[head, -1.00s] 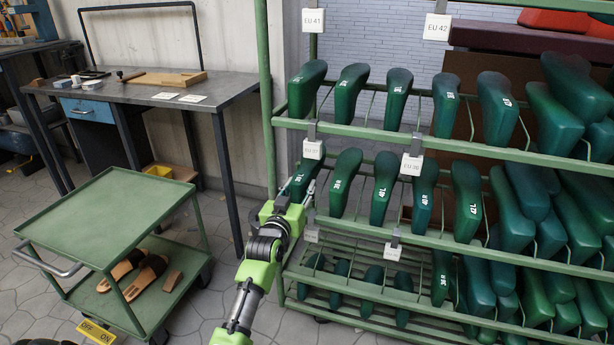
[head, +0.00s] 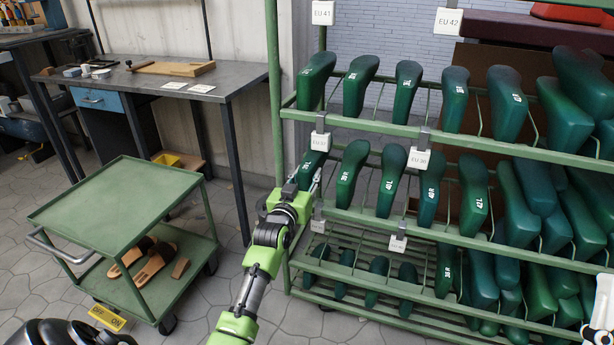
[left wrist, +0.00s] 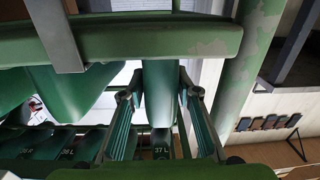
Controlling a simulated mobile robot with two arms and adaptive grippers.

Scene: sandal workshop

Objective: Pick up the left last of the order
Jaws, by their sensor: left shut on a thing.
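The leftmost green last (head: 312,163) is on the middle level of the rack, beside the upright post. My left gripper (head: 306,186) reaches it from the front and is shut on it. In the left wrist view, the last (left wrist: 158,92) stands between the two fingers of the left gripper (left wrist: 158,112), below a green rail. The number on this last is too small to read surely. Its neighbour (head: 349,172) is on the same level, just to the right.
The green rack (head: 450,236) holds several other lasts close by on all levels. Its post (head: 275,110) is just left of the gripper. A green trolley (head: 115,200) with sandals (head: 149,268) below stands left. A workbench (head: 225,88) is behind.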

